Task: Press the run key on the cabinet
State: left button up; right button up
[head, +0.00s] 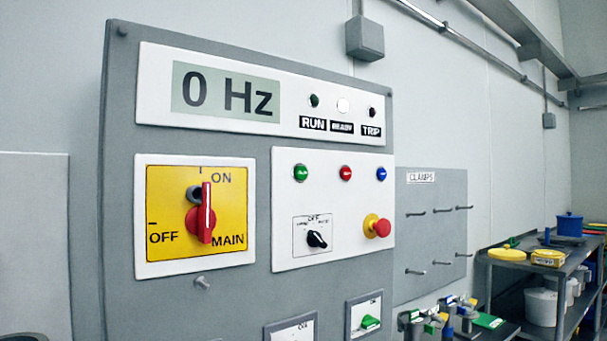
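The grey cabinet (235,33) fills the left and middle of the head view. Its white key panel (330,200) carries a green key (300,172), a red key (345,173) and a blue key (381,174) in a row; their lettering is too small to read. The display (226,92) reads 0 Hz. Neither of my grippers is in view.
The red main switch handle (205,215) stands upright, in line with the ON mark. A red mushroom button (381,228) and black selector (316,239) sit below the keys. A clamp board (430,235) and loaded shelf (525,262) stand at right. Nothing blocks the keys.

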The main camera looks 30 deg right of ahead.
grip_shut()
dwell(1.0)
